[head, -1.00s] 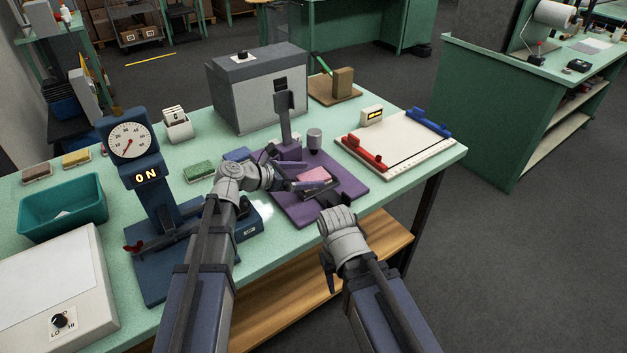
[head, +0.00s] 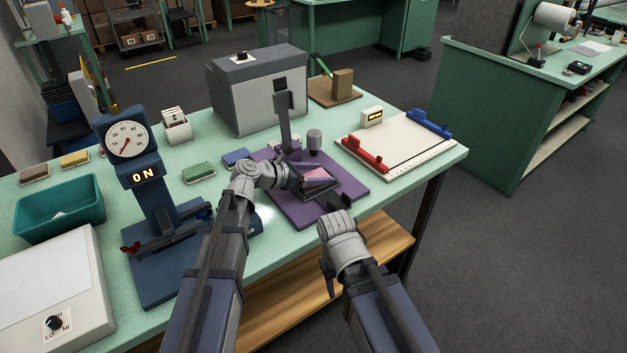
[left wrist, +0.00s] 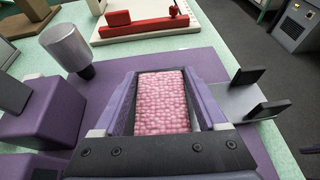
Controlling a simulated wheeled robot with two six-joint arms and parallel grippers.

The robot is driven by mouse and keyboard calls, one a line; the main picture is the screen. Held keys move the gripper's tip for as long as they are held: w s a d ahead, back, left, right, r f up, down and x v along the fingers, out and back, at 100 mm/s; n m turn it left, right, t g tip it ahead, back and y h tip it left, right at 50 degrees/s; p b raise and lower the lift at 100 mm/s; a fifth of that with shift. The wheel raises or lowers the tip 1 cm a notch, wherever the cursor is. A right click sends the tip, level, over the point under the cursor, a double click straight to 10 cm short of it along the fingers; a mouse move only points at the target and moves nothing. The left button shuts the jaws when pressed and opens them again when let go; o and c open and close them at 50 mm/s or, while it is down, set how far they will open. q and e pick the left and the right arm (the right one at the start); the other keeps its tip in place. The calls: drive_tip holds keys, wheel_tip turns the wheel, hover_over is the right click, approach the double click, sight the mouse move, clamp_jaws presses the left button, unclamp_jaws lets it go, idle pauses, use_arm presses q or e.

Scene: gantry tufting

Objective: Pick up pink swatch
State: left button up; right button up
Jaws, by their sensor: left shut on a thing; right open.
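The pink swatch (head: 320,174) is a small textured pad at the purple fixture (head: 292,208) in the middle of the table. In the head view it looks slightly tilted. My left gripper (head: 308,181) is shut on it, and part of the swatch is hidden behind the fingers. In the left wrist view the swatch (left wrist: 162,103) fills the space between the dark finger sides. My right gripper (head: 337,204) is open and empty near the fixture's front edge. Its two dark fingertips (left wrist: 259,93) show at the right in the left wrist view.
A dark upright post and a grey cylinder (head: 314,139) stand at the back of the fixture. A white board with a red bar (head: 365,153) lies to the right. A blue dial gauge (head: 126,138) stands to the left, and a green pad (head: 198,172) lies behind.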

sight(319, 175)
use_arm(q)
drive_tip(key=c, duration=0.4)
wheel_tip(319, 175, up, 10)
drive_tip(key=p, duration=1)
